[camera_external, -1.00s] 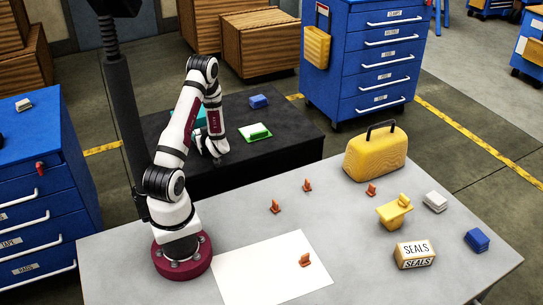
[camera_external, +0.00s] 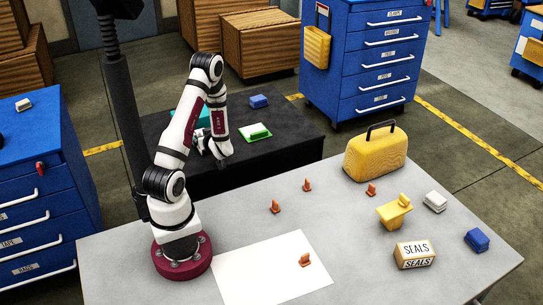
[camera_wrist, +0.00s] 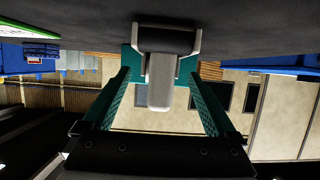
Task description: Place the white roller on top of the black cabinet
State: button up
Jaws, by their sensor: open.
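The black cabinet (camera_external: 285,135) is the low dark block behind the table; its top also fills the upper part of the upside-down wrist view (camera_wrist: 250,30). The white roller (camera_wrist: 161,88), with a pale body and dark cylindrical part, appears against the cabinet top in the wrist view. My gripper (camera_wrist: 163,75) is open, its teal fingers on either side of the roller with gaps to both.
The grey table (camera_external: 345,225) holds small orange parts, a yellow case (camera_external: 376,152), a seals box (camera_external: 415,254) and a white sheet (camera_external: 270,270).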

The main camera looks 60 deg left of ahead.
jog(key=v, duration=0.8)
jog(key=shift+d+r, duration=0.1)
jog(key=shift+d, duration=0.2)
jog(key=shift+w+d, duration=0.1)
jog(key=shift+w, duration=0.2)
jog(key=w+d+m+t+h, duration=0.55)
jog(key=w+d, duration=0.25)
jog(key=w, duration=0.2)
jog(key=w+d+r+m+t+h, duration=0.1)
jog(key=d+r+m+h, duration=0.2)
jog(key=d, duration=0.5)
jog(key=w+d+r+m+h, duration=0.1)
jog(key=d+m+h, duration=0.35)
jog(key=d, duration=0.35)
jog(key=s+d+r+m+g, duration=0.2)
jog(key=s+d+m, duration=0.15)
jog(key=s, duration=0.25)
jog(key=s+d+r+m+g, duration=0.1)
jog(key=s+d+m+g, duration=0.1)
jog(key=s+m, duration=0.3)
jog(key=s+a+r+m+g+y, duration=0.1)
jog(key=s+a+r+m+g, duration=0.1)
jog(key=s, duration=0.7)
jog(key=shift+s+a+r+g, duration=0.15)
jog(key=shift+a+r+g, duration=0.2)
jog(key=shift+a+r, duration=0.2)
